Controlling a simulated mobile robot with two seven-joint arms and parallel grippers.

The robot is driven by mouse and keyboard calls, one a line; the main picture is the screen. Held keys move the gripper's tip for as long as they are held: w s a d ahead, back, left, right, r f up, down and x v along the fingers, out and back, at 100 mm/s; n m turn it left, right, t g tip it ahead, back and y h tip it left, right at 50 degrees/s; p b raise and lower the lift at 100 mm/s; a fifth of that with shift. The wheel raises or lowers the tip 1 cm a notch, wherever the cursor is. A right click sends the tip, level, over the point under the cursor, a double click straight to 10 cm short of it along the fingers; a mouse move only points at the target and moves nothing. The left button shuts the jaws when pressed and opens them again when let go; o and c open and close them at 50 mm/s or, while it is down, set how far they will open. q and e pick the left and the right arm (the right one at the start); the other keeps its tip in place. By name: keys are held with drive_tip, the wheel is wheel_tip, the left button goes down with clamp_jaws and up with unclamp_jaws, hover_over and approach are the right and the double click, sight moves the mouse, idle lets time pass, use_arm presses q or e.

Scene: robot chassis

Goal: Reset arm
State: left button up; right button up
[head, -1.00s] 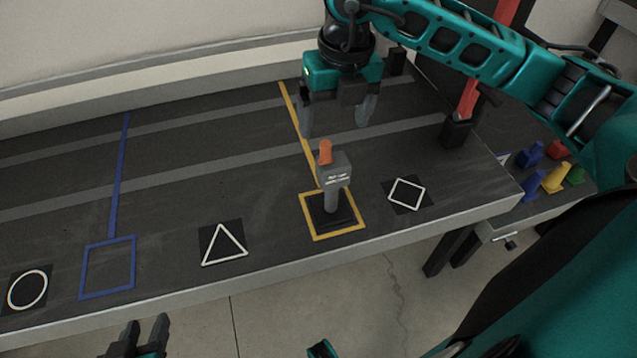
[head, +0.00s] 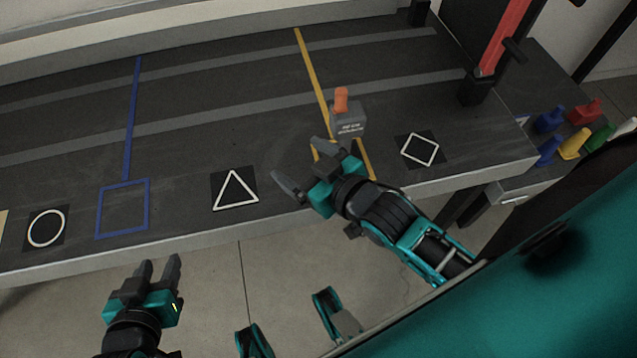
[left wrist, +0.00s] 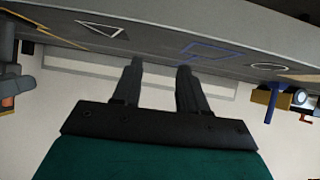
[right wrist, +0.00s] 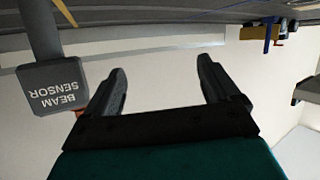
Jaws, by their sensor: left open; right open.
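My left gripper (head: 158,270) is open and empty in front of the table's front edge, below the blue square. In the left wrist view its two fingers (left wrist: 157,82) stand apart with nothing between them. My right gripper (head: 303,163) is open and empty near the table's front edge, between the triangle and the yellow outline. It also shows empty in the right wrist view (right wrist: 162,82). A grey beam sensor (head: 348,120) with an orange top stands just behind my right gripper, its base hidden by the gripper. The sensor also shows at the left of the right wrist view (right wrist: 52,86).
The dark table (head: 75,120) carries a blue square outline (head: 123,207) and white circle (head: 46,229), triangle (head: 236,190) and diamond (head: 420,149) markers. A red post (head: 503,38) rises at the back right. Several coloured pieces (head: 572,143) sit on a side surface at right.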

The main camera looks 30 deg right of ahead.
drive_tip(key=s+f+m+g, duration=0.1)
drive_tip(key=s+f+g, duration=0.1)
drive_tip(key=s+f, duration=0.2)
drive_tip(key=shift+s+d+f+g+h, duration=0.2)
drive_tip(key=shift+s+f+g+h, duration=0.15)
drive_tip(key=shift+f, duration=0.35)
drive_tip(key=shift+r, duration=0.1)
